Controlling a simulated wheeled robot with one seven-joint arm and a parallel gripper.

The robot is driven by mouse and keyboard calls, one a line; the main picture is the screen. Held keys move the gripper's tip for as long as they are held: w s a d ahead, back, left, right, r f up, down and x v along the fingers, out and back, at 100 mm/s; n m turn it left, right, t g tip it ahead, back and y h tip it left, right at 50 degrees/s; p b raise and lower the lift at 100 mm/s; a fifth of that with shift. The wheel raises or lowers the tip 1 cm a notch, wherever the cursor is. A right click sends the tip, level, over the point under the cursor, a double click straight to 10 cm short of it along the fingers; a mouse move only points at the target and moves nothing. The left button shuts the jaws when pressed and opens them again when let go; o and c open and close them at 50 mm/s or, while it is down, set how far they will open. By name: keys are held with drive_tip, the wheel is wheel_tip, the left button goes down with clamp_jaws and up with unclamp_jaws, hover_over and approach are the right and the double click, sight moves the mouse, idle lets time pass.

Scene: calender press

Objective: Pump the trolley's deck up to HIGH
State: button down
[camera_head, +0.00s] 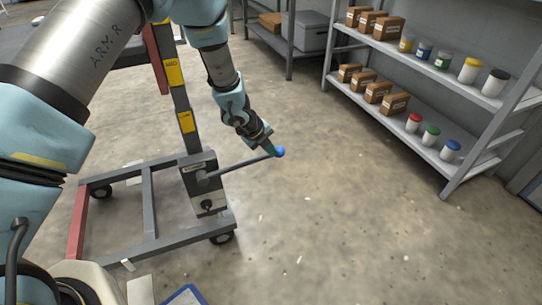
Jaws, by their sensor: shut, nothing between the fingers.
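The trolley's grey base frame (150,203) stands on the floor at the left, with a mast bearing yellow labels (188,121). A grey pump unit (203,187) sits at the mast's foot. A pump lever (240,165) sticks out from it to the right, rising slightly to a blue knob (280,152). My gripper (270,150) points down at the knob, its tip touching or just beside it; I cannot tell which. It is shut with nothing held. The deck is mostly out of view or hidden behind my arm; a red part shows at upper left.
A grey shelf rack (430,75) with brown boxes and several lidded jars stands at the right. Another rack (290,38) with a grey bin is at the back. The concrete floor (340,220) between trolley and racks is clear. A blue-edged item (185,295) lies at the bottom.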

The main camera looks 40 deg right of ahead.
wheel_tip(320, 180, up, 7)
drive_tip(key=a+p, duration=0.1)
drive_tip(key=shift+s+a, duration=0.15)
drive_tip(key=shift+s, duration=0.05)
drive_tip(key=shift+w, duration=0.15)
idle(0.8)
